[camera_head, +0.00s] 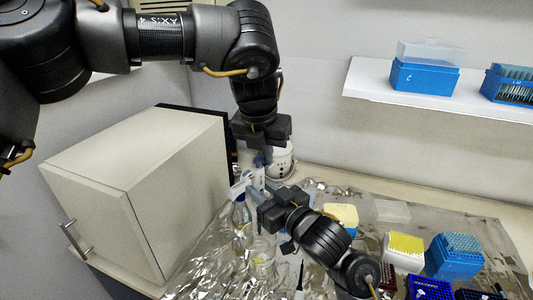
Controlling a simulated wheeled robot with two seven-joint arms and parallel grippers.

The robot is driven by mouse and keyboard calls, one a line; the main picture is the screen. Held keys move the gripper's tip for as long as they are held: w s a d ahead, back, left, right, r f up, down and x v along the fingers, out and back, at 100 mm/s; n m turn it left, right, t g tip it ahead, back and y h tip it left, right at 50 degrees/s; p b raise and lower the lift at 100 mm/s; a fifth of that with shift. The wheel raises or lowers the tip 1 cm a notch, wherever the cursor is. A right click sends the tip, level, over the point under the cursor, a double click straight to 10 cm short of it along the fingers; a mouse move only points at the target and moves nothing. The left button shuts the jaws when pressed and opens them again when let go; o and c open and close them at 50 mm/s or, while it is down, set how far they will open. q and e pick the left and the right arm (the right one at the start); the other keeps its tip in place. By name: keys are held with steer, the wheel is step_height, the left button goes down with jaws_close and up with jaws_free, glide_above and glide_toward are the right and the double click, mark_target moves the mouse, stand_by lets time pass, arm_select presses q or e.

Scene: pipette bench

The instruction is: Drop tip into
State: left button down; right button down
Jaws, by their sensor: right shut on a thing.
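My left gripper (261,152) points down in the middle of the view, just above my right gripper. Its fingers are dark and small here, so I cannot tell how far apart they are. My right gripper (258,196) reaches in from the lower right and is shut on a white and blue pipette-like thing (240,188), partly hidden by the grippers. I cannot make out a tip on it. Below and beside it stand clear bottles, one with a blue cap (242,222) and another glass vessel (262,262).
A cream cabinet (150,190) stands at the left. A white bucket-like container (280,161) is behind the grippers. Tip boxes, yellow (405,243) and blue (455,255), stand at the right on foil (480,212). A shelf (380,82) holds a blue box (424,77).

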mark_target(261, 175)
arm_select(q)
steer(key=shift+s+r, duration=0.1)
steer(key=shift+r, duration=0.05)
arm_select(e)
steer(key=shift+r, duration=0.55)
arm_select(q)
steer(key=shift+r, duration=0.8)
arm_select(e)
steer(key=shift+f, duration=0.3)
arm_select(q)
steer(key=shift+r, duration=0.1)
step_height(261, 175, up, 6)
steer(key=shift+f, duration=0.1)
stand_by(0.5)
